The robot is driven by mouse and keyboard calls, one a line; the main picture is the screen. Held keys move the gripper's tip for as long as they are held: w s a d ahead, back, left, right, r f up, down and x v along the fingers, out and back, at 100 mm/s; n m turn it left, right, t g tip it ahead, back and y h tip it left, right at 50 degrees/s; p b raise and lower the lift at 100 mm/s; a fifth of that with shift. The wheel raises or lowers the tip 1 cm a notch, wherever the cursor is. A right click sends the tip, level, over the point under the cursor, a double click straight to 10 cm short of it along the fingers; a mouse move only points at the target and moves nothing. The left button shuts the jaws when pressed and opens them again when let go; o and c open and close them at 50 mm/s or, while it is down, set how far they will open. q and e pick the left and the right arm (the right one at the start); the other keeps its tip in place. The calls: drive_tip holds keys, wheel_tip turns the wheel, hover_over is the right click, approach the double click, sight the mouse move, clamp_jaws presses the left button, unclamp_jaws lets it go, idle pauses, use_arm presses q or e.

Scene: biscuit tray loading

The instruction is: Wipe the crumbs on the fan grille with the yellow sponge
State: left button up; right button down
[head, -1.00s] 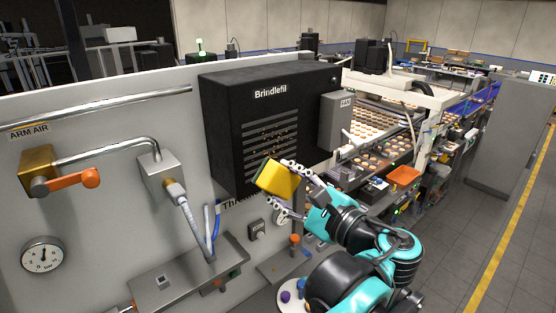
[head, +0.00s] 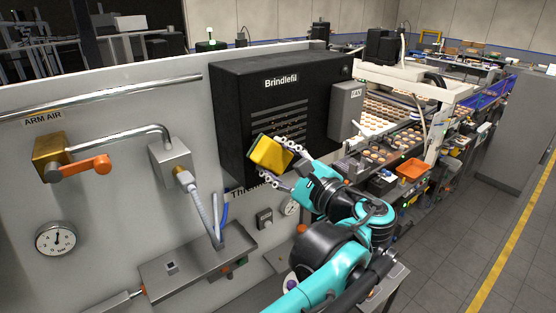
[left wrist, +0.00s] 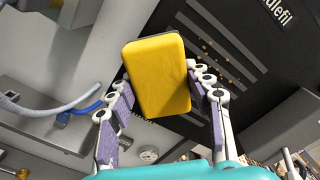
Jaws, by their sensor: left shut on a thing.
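The yellow sponge (head: 271,153), with a dark backing, is held by my left gripper (head: 280,164). In the left wrist view the sponge (left wrist: 158,76) sits between the two fingers. The fan grille (head: 290,112) is a set of slots on the black Brindlefil box. Small brown crumbs (head: 291,126) lie on its slats. Crumbs (left wrist: 225,69) also show right of the sponge in the left wrist view. The sponge overlaps the lower left of the grille in the head view and hides part of it. I cannot tell whether it touches. My right gripper is out of view.
A grey FAN switch box (head: 346,110) is fixed to the right side of the black box (head: 232,110). An orange-handled valve (head: 80,168), a pressure gauge (head: 56,240) and a grey hose (head: 201,205) are on the panel at left. A biscuit conveyor (head: 388,120) runs behind at right.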

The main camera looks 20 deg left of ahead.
use_arm(q)
drive_tip(key=shift+x, duration=1.05)
idle(0.4)
